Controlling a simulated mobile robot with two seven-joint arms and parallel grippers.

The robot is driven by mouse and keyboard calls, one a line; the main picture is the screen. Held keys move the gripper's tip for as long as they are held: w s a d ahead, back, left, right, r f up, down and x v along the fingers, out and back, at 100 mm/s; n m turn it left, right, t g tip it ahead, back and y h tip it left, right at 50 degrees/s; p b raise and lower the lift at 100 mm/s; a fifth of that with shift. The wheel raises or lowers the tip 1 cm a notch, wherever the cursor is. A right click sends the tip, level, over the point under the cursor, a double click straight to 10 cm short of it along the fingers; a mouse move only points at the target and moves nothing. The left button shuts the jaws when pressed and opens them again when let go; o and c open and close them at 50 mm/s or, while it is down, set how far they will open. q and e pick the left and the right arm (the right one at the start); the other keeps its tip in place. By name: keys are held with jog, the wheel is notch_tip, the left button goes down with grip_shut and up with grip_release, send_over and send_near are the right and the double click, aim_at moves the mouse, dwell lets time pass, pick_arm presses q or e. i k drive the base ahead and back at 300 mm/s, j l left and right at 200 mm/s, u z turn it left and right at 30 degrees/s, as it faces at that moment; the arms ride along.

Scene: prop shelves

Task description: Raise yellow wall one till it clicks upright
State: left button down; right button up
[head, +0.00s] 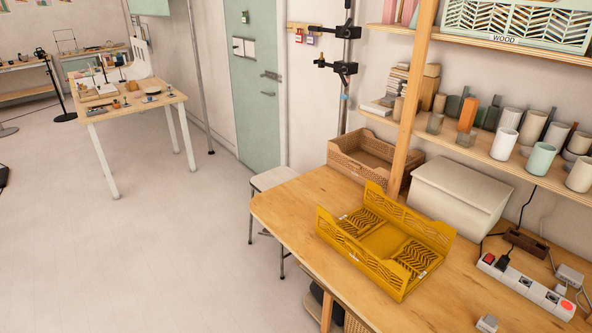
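A yellow folding crate (380,239) stands on the wooden table. Its long back wall (412,213) and long front wall (352,254) are upright. Its two short end walls lie folded inward on the crate floor: the left one (361,222) and the right one (415,256), both with a cut-out zigzag pattern. Small pale labels are on the crate but too small to read, so I cannot tell which wall is number one. Neither of my grippers is in view.
Behind the crate on the wooden table (290,210) stand a brown crate (345,160) and a white lidded box (455,195). A power strip (525,285) with cables lies at right. A shelf post (411,90) rises behind. The table left of the yellow crate is clear.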

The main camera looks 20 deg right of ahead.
aim_at(361, 231)
jog(key=i+j, duration=0.5)
jog(key=i, duration=0.2)
jog(key=i+z, duration=0.1)
jog(key=z, duration=0.35)
jog(key=i+j+z, duration=0.1)
jog(key=z, duration=0.3)
jog(key=i+j+z, duration=0.1)
jog(key=j+z, duration=0.15)
jog(key=z, duration=0.2)
